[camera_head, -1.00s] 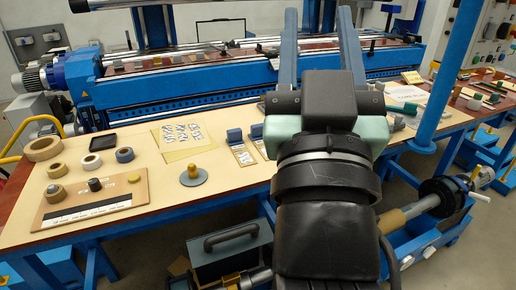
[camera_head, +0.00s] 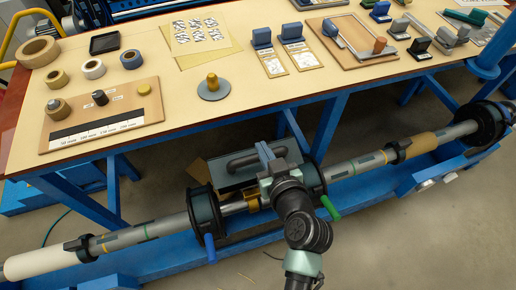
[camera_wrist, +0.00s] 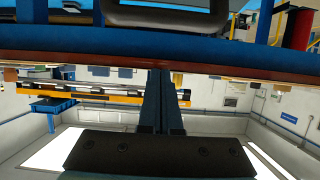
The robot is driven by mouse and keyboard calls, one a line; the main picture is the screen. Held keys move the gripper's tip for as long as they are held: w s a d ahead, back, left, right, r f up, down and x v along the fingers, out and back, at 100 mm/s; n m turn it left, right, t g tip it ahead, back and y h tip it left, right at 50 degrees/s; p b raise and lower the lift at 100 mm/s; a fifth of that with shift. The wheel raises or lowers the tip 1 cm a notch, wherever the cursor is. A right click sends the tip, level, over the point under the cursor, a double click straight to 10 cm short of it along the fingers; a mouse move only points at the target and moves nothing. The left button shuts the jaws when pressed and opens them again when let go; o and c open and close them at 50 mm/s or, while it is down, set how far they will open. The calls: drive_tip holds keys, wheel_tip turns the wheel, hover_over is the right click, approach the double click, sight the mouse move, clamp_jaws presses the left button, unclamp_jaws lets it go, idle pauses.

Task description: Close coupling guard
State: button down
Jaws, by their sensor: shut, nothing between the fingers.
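The coupling guard (camera_head: 228,178) is a grey-green cover with a dark bar handle (camera_head: 246,160). It stands tilted up behind the shaft line, and the bare coupling (camera_head: 252,200) shows in front of it. My gripper (camera_head: 266,154) is in front of the guard's handle and overlaps its right part. I cannot tell whether it touches the handle. In the wrist view the two fingers (camera_wrist: 166,95) are together with nothing between them. A grey curved bar, apparently the handle (camera_wrist: 165,18), shows at the top of that view, beyond the fingertips.
Dark ring housings with a green lever (camera_head: 330,207) and a blue lever (camera_head: 210,247) flank the coupling. The long shaft (camera_head: 150,232) runs over a blue frame. The workbench (camera_head: 200,125) behind holds tape rolls, a board and small tools. Floor at lower right is clear.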

drive_tip(key=w+f, duration=0.1)
drive_tip(key=f, duration=0.1)
drive_tip(key=w+a+f, duration=0.1)
drive_tip(key=w+f, duration=0.1)
drive_tip(key=shift+f, duration=0.1)
drive_tip(key=shift+s+d+f, duration=0.1)
drive_tip(key=shift+s+f, duration=0.15)
drive_tip(key=shift+f, duration=0.1)
drive_tip(key=shift+f, duration=0.15)
